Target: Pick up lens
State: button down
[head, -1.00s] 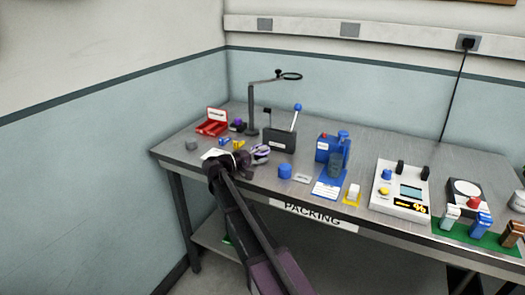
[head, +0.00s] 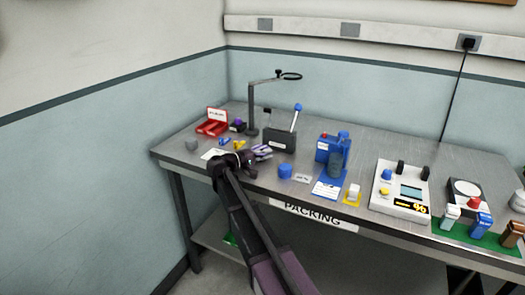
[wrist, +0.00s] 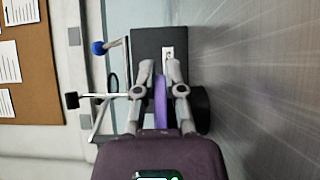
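A thin purple piece (wrist: 160,100), seen edge-on and likely the lens, sits between the two grey fingers of my gripper (wrist: 159,68) in the wrist view. The fingers are close together and seem to touch it on both sides. In the head view my gripper (head: 262,151) is low over the front left of the bench, with purple showing at its fingers. A dark round shape (wrist: 202,108) lies just right of the fingers in the wrist view; I cannot tell if it is a base or a shadow.
Behind my gripper stand a dark box with a blue-knobbed lever (head: 280,139) and a post with a ring arm (head: 252,108). A red tray (head: 212,127) and small yellow and blue pieces are to the left.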

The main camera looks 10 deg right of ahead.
jog(key=shift+r, duration=0.15)
dwell(0.3)
notch_tip(320, 180, up, 3)
jog(key=p, duration=0.3)
jog(key=shift+f, duration=0.2)
jog(key=s+a+r+p, duration=0.2)
jog(key=s, duration=1.4)
jog(key=shift+w+a, duration=0.1)
jog(key=shift+a, duration=0.1)
